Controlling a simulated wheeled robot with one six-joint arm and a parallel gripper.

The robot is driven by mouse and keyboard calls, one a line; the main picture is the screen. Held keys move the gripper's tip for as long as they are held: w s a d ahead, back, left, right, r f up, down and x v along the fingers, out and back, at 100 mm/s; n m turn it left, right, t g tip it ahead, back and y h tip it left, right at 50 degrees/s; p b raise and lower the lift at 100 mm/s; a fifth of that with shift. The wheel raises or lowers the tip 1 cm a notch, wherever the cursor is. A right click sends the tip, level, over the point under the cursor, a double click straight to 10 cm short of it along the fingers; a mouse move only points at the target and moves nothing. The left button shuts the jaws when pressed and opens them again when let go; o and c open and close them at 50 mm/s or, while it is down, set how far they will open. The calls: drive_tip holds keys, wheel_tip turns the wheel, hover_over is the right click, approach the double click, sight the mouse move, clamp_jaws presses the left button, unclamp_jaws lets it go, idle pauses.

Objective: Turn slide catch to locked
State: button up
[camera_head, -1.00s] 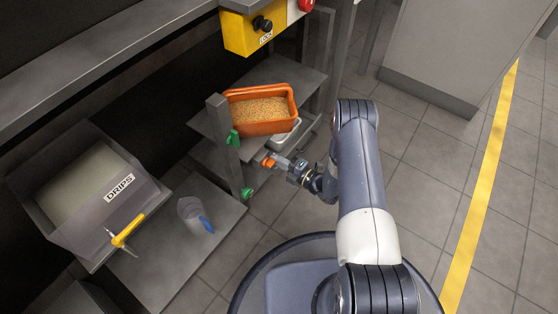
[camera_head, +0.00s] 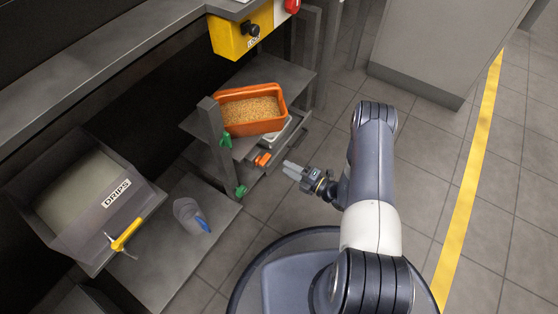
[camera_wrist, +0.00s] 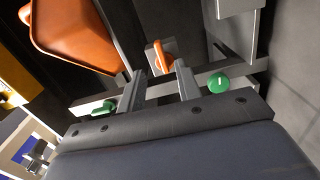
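The small orange handle (camera_head: 262,159), which looks like the slide catch, sits on the grey frame below the orange bin. In the wrist view this handle (camera_wrist: 163,55) shows beyond and between my fingertips, tilted across a grey plate. I cannot read a locked mark on it. My gripper (camera_head: 291,169) is to the right of the handle in the head view, with a gap between them. In the wrist view my gripper (camera_wrist: 160,72) has its two fingers apart and nothing between them.
Green knobs (camera_head: 226,141) (camera_head: 241,191) sit on the grey post and frame near the handle. An orange bin (camera_head: 222,118) of crumbs stands on the shelf above. A yellow box (camera_head: 229,42) with a black knob hangs higher. Floor to the right is clear.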

sight(269, 158)
drive_tip(key=shift+v, duration=1.35)
drive_tip(key=b+x, duration=0.3)
drive_tip(key=x, duration=0.8)
drive_tip(key=shift+d, duration=0.1)
drive_tip(key=shift+s+d, duration=0.1)
